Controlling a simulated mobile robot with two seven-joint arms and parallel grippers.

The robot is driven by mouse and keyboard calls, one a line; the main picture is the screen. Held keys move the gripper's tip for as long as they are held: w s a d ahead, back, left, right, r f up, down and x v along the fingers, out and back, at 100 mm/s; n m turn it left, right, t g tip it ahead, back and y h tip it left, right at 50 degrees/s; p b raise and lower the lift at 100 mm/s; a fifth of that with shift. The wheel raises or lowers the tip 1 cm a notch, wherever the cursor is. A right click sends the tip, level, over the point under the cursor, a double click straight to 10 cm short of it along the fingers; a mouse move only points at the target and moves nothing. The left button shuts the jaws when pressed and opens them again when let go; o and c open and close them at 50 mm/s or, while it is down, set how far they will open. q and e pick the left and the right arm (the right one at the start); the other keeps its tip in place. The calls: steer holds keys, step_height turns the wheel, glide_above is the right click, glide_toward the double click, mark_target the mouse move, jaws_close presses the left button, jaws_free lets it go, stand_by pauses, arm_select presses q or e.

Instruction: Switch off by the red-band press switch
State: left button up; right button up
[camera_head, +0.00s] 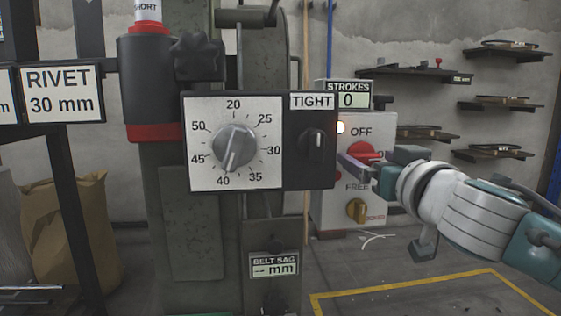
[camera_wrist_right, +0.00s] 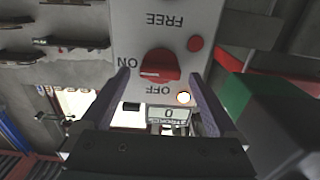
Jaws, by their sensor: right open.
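The switch is a red knob (camera_head: 364,150) on a white box (camera_head: 334,205) marked OFF and FREE. In the right wrist view the red knob (camera_wrist_right: 160,66) appears upside down, with its white mark turned towards ON. A small lamp (camera_wrist_right: 184,98) beside OFF glows. My right gripper (camera_head: 368,168) is open in front of the box, and its two fingers (camera_wrist_right: 160,74) stand on either side of the knob, apart from it as far as I can tell. The press with a red band (camera_head: 155,132) stands at the left. My left gripper is not in view.
A dial panel (camera_head: 258,101) with a TIGHT knob (camera_head: 314,143) juts out left of the switch. A strokes counter (camera_head: 347,99) reading 0 tops the box. A yellow knob (camera_head: 357,211) sits lower on it. Shelves (camera_head: 503,107) hang on the wall behind.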

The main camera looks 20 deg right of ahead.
steer(key=shift+w, duration=0.2)
steer(key=c, duration=1.4)
